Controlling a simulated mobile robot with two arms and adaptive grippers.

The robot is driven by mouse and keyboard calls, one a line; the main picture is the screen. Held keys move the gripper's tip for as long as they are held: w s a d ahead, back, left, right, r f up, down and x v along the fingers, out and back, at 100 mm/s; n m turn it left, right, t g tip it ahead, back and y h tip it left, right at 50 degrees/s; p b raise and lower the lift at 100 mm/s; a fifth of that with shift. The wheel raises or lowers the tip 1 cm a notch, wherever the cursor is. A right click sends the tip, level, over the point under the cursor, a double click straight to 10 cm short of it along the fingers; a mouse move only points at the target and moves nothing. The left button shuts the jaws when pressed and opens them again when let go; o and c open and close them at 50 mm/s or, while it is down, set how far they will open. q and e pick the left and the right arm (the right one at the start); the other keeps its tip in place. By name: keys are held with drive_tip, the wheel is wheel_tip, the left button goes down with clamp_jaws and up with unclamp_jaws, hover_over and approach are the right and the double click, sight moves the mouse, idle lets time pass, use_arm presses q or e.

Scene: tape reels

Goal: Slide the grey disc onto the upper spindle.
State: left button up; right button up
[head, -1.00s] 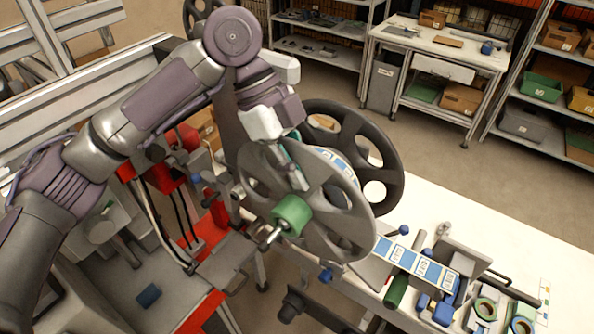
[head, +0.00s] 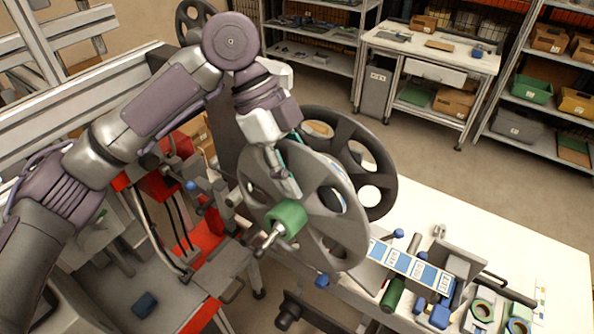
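The grey disc (head: 335,225), a spoked reel flange, stands upright and tilted in the middle of the head view. A green hub (head: 289,216) is at its centre, and a metal shaft end (head: 266,243), seemingly the upper spindle, pokes out toward the lower left. The disc appears to be around this shaft; how far along it sits is hidden. My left gripper (head: 284,176) is at the disc's upper left part, with a finger across its face, and looks shut on it. The other finger is mostly hidden. My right gripper is not in view.
A darker reel (head: 378,163) stands close behind the disc. A printed tape strip (head: 412,264) runs right, past a green roller (head: 394,294). A dark stub (head: 288,312) juts out below. A white table (head: 500,225) extends right; shelves stand behind.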

use_arm(q)
drive_tip(key=v, duration=1.2)
idle(0.3)
